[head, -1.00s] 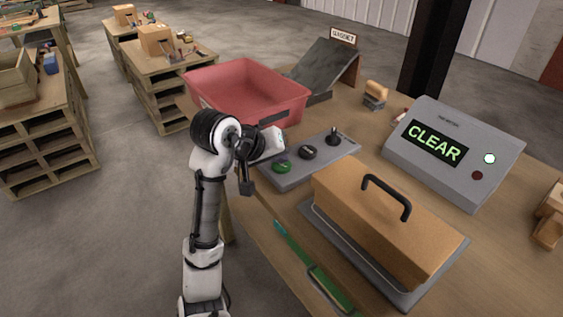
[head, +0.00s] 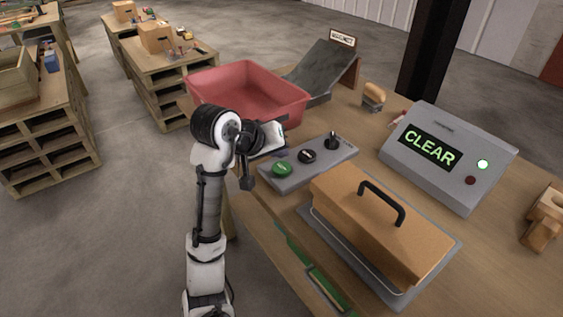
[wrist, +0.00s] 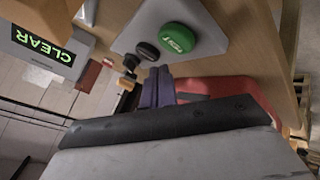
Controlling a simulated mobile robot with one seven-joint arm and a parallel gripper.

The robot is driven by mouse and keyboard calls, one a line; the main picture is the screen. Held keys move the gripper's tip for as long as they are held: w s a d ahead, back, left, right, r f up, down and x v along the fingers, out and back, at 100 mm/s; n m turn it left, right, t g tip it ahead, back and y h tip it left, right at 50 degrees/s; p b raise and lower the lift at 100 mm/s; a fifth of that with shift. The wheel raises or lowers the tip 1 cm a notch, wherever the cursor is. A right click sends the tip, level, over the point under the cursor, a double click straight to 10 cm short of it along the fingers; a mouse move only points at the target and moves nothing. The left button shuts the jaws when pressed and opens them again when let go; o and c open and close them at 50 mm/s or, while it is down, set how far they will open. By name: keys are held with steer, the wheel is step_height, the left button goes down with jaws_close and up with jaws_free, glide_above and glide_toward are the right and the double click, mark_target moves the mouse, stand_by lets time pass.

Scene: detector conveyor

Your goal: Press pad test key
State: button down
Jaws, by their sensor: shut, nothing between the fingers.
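The grey control pad (head: 303,165) lies on the table and carries a green key (head: 282,169), a black key (head: 307,156) and a black lever (head: 332,140). In the wrist view the green key (wrist: 178,38) shows pale lettering, hard to read, with the black key (wrist: 148,51) beside it. My gripper (head: 283,153) is just behind the green key's end of the pad in the head view. Its fingers are shut and empty. In the wrist view the fingertips (wrist: 157,72) show below the keys, apparently apart from them.
A red bin (head: 250,92) stands behind the pad, with a dark ramp (head: 325,70) beyond. A brown cover with a black handle (head: 375,222) sits in front. A grey console (head: 447,155) at right reads CLEAR, with a lit round light (head: 483,164).

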mark_target(278, 169)
steer(key=shift+r+p, duration=1.55)
steer(key=shift+r, duration=0.3)
steer(key=shift+f, duration=0.1)
